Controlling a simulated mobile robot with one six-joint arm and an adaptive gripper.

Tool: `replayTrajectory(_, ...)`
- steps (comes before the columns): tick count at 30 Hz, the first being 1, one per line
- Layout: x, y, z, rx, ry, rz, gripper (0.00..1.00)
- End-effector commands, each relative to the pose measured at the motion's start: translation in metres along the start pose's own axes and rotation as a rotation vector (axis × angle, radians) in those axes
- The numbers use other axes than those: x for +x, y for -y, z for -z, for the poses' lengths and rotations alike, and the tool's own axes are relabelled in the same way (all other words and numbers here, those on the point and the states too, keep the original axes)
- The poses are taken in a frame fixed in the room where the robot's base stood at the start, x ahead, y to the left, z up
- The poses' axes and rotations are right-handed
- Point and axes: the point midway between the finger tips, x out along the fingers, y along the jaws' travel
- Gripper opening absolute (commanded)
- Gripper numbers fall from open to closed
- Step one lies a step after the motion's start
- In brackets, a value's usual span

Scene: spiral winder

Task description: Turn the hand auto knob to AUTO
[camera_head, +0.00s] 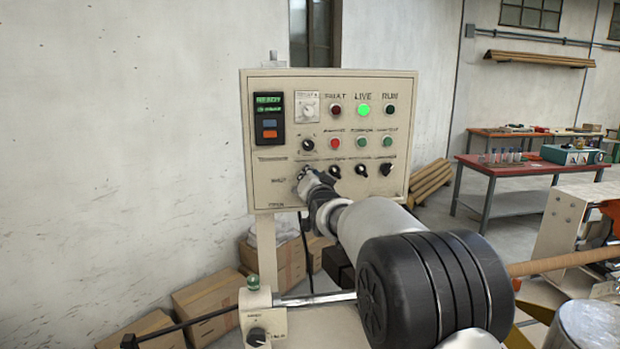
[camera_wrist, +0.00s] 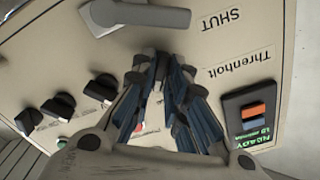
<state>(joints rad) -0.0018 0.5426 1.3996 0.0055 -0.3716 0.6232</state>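The control panel (camera_head: 265,185) has a row of black knobs, with three clear to see: a left one (camera_head: 334,171), a middle one (camera_head: 361,170) and a right one (camera_head: 385,169). They also show in the wrist view, which is turned over. Their small labels are too blurred to read, so I cannot tell which knob is hand auto. My gripper (camera_head: 305,178) is at the panel, left of these knobs. In the wrist view its fingertips (camera_wrist: 161,66) come close together in line with the row. A knob there is mostly hidden, and I cannot tell whether they grip it.
A grey lever (camera_wrist: 135,14) near the word SHUT lies close beyond my fingertips. A display unit (camera_head: 269,118) is at the panel's upper left. A lower post (camera_head: 256,315) carries another black knob (camera_head: 257,337). Cardboard boxes (camera_head: 205,298) lie on the floor.

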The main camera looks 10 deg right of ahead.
Motion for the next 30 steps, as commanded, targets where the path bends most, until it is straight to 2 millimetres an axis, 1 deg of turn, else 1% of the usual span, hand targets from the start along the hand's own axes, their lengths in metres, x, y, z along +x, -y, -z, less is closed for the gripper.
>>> replayTrajectory(1, 0.0, 0.0, 0.0, -0.001, 0.0, 0.0, 0.2)
replayTrajectory(6, 0.0, 0.0, 0.0, -0.002, 0.0, 0.0, 0.3)
replayTrajectory(14, 0.0, 0.0, 0.0, -0.002, 0.0, 0.0, 0.3)
replayTrajectory(17, -0.003, 0.0, 0.0, -0.002, 0.0, 0.0, 0.3)
replayTrajectory(20, -0.012, 0.001, 0.001, -0.002, 0.0, 0.001, 0.3)
replayTrajectory(23, -0.028, 0.001, 0.001, -0.002, 0.0, 0.001, 0.3)
replayTrajectory(30, -0.077, 0.0, 0.0, -0.002, 0.001, 0.0, 0.3)
